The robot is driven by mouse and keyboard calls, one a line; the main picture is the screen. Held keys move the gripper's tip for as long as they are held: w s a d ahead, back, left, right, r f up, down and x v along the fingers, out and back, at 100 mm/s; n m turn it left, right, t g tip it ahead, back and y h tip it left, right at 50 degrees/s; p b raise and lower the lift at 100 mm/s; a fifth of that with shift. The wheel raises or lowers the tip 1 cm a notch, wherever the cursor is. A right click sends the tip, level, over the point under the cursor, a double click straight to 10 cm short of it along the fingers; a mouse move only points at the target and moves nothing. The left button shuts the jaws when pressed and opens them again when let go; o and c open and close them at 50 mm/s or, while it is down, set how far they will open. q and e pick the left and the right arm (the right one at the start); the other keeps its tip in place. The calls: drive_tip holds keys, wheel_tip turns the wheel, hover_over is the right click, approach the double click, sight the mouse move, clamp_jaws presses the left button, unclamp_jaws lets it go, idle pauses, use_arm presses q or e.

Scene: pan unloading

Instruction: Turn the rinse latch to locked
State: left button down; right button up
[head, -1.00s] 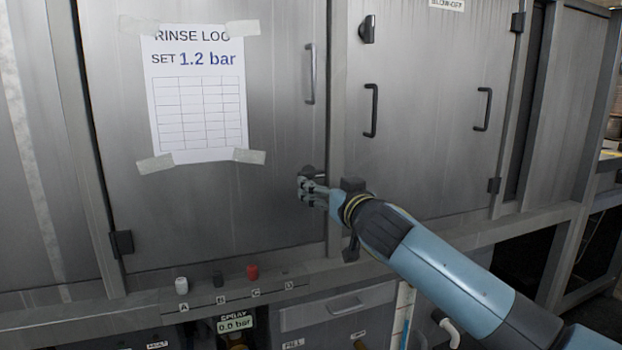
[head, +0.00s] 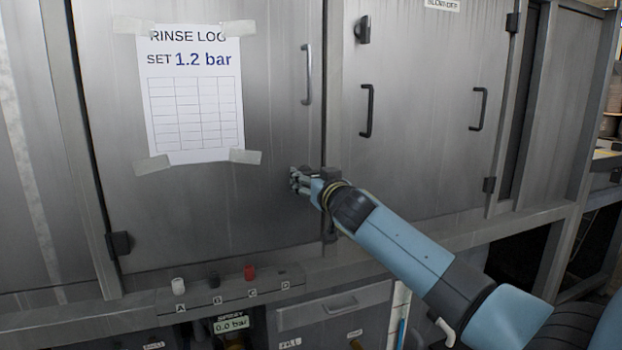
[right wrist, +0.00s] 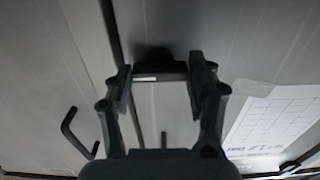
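Whether the pads touch the bar is unclear. In the head view my right gripper (head: 299,182) is at the lower right edge of the rinse door (head: 275,110), and the latch is mostly hidden by it. My left gripper is not in view.
The rinse door bears a taped log sheet (head: 195,100) and a vertical handle (head: 307,75). To its right is another door (head: 425,140) with two handles and a dark latch (head: 363,30). Below are knobs on a ledge (head: 250,272) and a spray display (head: 231,323) reading 0.0 bar.

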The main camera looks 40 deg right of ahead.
drive_tip(key=c, duration=0.5)
drive_tip(key=shift+n, duration=0.3)
drive_tip(key=n+p, duration=0.3)
drive_tip(key=n, duration=1.4)
drive_tip(key=shift+n, duration=0.3)
